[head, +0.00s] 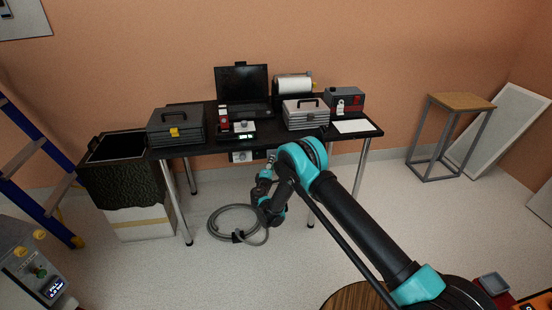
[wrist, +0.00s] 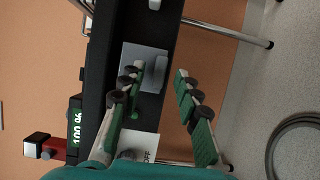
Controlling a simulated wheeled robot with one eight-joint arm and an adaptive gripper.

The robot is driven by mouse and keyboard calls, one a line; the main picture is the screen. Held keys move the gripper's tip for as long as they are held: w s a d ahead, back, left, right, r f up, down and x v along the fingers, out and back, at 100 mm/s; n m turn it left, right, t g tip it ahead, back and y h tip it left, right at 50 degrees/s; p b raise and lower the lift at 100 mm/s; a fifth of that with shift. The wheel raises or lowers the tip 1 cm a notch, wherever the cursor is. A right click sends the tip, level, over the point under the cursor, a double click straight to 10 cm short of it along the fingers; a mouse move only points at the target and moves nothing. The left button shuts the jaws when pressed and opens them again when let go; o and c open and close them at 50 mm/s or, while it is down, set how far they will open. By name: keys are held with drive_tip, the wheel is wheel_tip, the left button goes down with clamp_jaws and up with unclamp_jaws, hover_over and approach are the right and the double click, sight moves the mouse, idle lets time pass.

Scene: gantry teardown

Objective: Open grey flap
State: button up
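The grey flap (wrist: 146,53) is a flat square panel on the black front of the table, with a raised grey handle or catch at its side. My gripper (wrist: 159,74) is open, its green-padded fingers spread in front of the flap, with the raised part between them in the picture. I cannot tell whether either finger touches it. The flap looks shut against the front. In the head view my gripper (head: 266,170) is below the table's front edge, and my arm hides most of the flap there.
A white panel marked OFF (wrist: 140,147) sits beside the flap; a green-lit display (wrist: 77,128) is near the table edge. The black table (head: 290,134) carries toolboxes, a laptop and a printer-like device. A coiled grey hose (head: 238,222) lies on the floor below.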

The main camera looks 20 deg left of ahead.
drive_tip(key=shift+w, duration=0.35)
clamp_jaws()
wheel_tip(320, 180, up, 8)
drive_tip(key=s+d+n+g+h, duration=0.1)
drive_tip(key=g+h, duration=0.4)
drive_tip(key=g, duration=0.8)
drive_tip(key=shift+s+f+n, duration=0.2)
drive_tip(key=shift+s+n, duration=0.4)
drive_tip(key=shift+n, duration=0.8)
drive_tip(key=shift+d, duration=0.1)
